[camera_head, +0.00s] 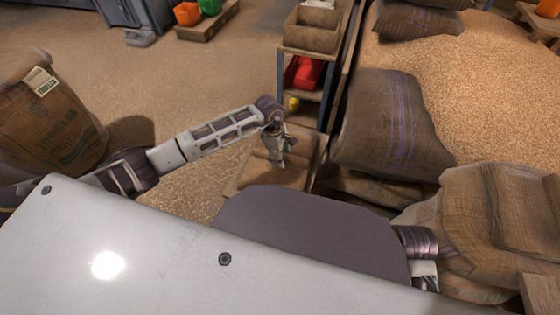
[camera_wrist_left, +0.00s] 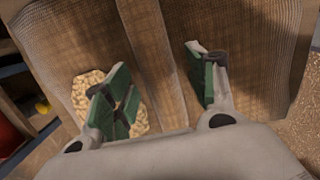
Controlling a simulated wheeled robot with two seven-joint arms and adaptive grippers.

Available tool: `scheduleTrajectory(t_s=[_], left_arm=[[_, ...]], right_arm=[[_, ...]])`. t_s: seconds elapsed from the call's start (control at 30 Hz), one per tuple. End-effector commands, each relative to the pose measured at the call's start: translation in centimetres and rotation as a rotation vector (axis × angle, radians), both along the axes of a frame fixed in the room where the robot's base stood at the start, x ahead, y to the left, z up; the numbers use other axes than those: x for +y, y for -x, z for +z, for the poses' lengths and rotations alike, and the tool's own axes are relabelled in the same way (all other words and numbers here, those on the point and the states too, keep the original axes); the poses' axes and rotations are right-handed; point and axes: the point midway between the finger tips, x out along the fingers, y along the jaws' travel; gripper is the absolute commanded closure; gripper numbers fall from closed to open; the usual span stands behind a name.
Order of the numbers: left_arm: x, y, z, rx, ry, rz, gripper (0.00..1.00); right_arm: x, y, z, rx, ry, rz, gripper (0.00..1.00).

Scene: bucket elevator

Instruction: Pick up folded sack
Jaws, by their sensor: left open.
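A brown folded sack (camera_head: 258,173) lies low beside the shelf's near end, under my left gripper (camera_head: 279,160) in the head view. In the left wrist view the woven sack (camera_wrist_left: 245,45) fills most of the picture, with a lighter fold band down its middle. My left gripper (camera_wrist_left: 163,78) is open, its green-padded fingers on either side of that band. I cannot tell whether the fingertips touch the cloth. A pale grain-textured patch shows around the left finger. My right gripper is not in view.
A shelf unit (camera_head: 308,50) with a red bin (camera_head: 304,72) and a yellow item (camera_head: 293,103) stands just beyond. Grain (camera_head: 490,75) and a dark sack with a purple stripe (camera_head: 390,125) lie right. A full printed sack (camera_head: 50,120) stands left. Open floor (camera_head: 150,80) lies behind.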

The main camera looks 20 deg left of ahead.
Motion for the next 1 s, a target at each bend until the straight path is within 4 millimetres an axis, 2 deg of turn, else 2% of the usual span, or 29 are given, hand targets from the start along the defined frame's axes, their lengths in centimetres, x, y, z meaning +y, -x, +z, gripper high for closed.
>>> scheduleTrajectory(t_s=[0.4,0.83,1.0], left_arm=[[0.01,-0.03,0.07,-0.001,0.000,0.000,0.44],[0.02,-0.03,0.08,-0.001,0.000,-0.001,0.99],[-0.02,-0.13,0.21,-0.004,0.001,0.000,1.00]], right_arm=[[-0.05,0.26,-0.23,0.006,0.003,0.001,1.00],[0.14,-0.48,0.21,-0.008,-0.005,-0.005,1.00],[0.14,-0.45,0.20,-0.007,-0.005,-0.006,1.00]])
